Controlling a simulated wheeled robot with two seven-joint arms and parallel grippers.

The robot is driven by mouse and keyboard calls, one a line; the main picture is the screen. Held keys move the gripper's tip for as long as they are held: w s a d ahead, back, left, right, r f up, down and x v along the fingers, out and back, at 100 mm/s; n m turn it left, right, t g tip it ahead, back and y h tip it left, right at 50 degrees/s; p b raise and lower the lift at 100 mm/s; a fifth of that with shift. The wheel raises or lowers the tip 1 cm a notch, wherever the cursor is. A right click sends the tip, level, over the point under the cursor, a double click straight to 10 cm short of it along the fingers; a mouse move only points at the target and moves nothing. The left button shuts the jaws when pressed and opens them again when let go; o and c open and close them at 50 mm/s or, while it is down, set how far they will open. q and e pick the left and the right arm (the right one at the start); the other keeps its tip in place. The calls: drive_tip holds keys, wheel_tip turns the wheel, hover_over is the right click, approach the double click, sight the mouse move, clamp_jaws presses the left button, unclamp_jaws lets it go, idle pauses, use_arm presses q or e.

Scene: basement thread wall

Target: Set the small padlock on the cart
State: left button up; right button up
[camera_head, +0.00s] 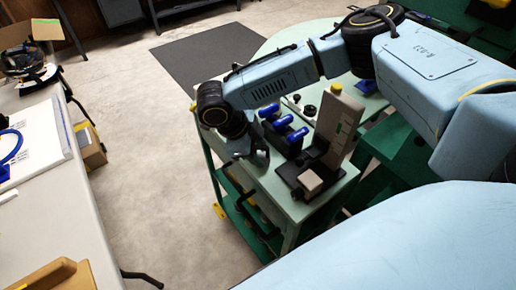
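The cart (298,213) has a pale green top and darker green shelves and frame. My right arm reaches across it from the right. My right gripper (257,156) points down over the cart top's left edge. Its fingers are small and dark here, and their opening cannot be made out. I cannot make out a padlock in this view; it may be hidden by the gripper or arm, or out of view. My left gripper is not in view.
On the cart, blue-handled parts (283,124), an upright beige board (339,122) and a pale block (310,181) stand close to the gripper. A white table (55,222) runs along the left. Concrete floor (155,175) lies clear between them, with a dark mat (207,55) behind.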

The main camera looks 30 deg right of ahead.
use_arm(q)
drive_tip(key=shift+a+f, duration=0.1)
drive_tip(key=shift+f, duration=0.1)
use_arm(e)
drive_tip(key=shift+o, duration=1.3)
drive_tip(key=shift+f, duration=0.2)
drive_tip(key=shift+r, duration=0.1)
use_arm(q)
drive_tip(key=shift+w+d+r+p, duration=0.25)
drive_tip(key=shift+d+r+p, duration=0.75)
drive_tip(key=shift+p, duration=0.25)
use_arm(e)
drive_tip(key=v, duration=1.2)
drive_tip(key=shift+a+r, duration=0.15)
drive_tip(key=shift+a, duration=0.05)
